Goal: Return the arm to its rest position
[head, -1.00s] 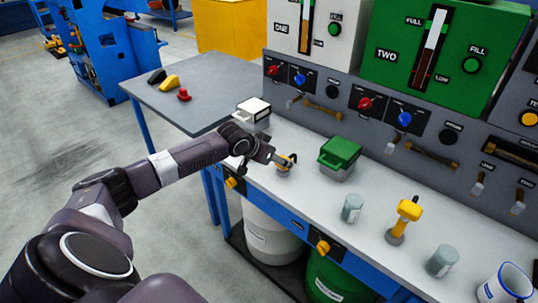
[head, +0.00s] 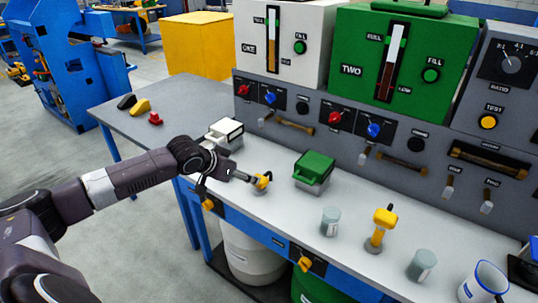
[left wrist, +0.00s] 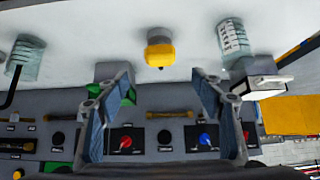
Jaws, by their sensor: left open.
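My left arm comes in from the left in the head view. Its gripper (head: 222,183) is over the near left part of the bench, with its fingers spread. One finger points towards a small yellow-topped piece (head: 262,181) standing on the white bench top. In the left wrist view the two fingers of the gripper (left wrist: 163,80) are wide apart with nothing between them. The yellow piece (left wrist: 160,50) lies beyond the fingertips, apart from them. That view appears upside down. My right gripper is in neither view.
The white bench top (head: 280,218) holds a white-lidded box (head: 226,133), a green box (head: 314,171), grey cups (head: 330,221) and a yellow handled tool (head: 380,228). A control panel (head: 410,140) rises behind. Open floor (head: 60,155) lies left of the grey side table (head: 165,108).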

